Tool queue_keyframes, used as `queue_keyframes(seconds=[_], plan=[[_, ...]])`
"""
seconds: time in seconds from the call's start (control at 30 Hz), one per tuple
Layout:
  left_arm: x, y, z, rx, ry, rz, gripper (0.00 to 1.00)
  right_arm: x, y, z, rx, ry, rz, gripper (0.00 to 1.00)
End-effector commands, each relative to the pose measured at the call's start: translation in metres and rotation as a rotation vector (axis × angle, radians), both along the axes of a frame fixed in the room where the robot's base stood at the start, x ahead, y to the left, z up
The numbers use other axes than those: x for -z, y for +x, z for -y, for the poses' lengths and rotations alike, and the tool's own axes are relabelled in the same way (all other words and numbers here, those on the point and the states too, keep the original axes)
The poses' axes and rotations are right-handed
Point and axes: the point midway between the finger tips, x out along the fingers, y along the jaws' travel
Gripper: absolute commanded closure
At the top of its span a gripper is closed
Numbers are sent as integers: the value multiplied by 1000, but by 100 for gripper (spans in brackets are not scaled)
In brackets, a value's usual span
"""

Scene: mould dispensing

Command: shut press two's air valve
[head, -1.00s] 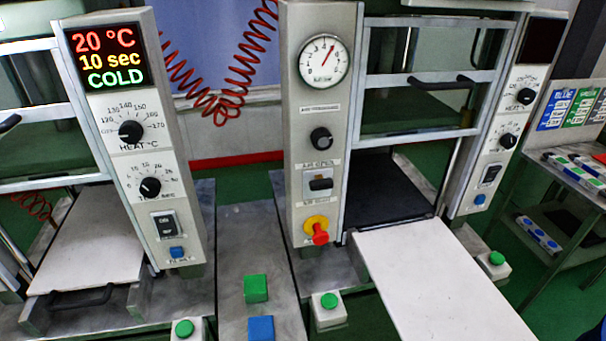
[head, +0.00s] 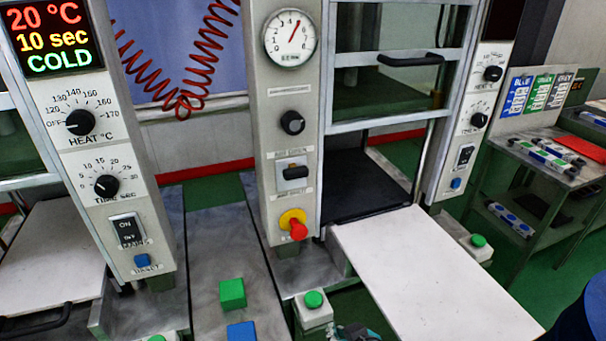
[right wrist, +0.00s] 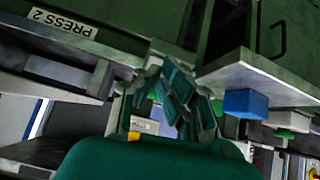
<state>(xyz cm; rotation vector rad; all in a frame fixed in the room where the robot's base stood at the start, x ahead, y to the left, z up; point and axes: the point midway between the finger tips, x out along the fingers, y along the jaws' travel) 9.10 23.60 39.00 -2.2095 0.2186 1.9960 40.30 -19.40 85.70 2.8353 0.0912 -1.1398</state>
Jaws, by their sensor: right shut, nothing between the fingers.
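A "PRESS 2" label (right wrist: 63,33) appears upside down there. My left gripper is out of view.
A white plate (head: 430,270) juts out right of the panel, with a green button box (head: 313,306) below the valve. Green (head: 232,293) and blue (head: 242,331) blocks lie on the grey bench. A side table (head: 545,150) stands at far right.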

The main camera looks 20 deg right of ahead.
Motion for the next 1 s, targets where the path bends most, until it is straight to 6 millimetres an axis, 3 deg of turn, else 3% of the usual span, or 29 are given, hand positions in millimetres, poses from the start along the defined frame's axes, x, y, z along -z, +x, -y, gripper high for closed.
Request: queue_keyframes(seconds=[0.03,0.1,0.2,0.3,0.4,0.5,0.6,1.0], plan=[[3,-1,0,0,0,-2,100,-40,26,-2,13,17,149,100],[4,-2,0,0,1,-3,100,-95,53,-4,27,38,347,100],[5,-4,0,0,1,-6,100,-169,79,-7,36,66,608,100],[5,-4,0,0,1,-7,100,-230,89,-11,34,89,824,100],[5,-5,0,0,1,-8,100,-273,91,-14,27,105,976,100],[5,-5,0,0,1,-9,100,-297,89,-16,20,113,1065,100],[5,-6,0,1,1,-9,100,-306,88,-17,17,117,1101,100],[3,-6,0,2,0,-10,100,-309,92,-17,16,117,1101,100]])
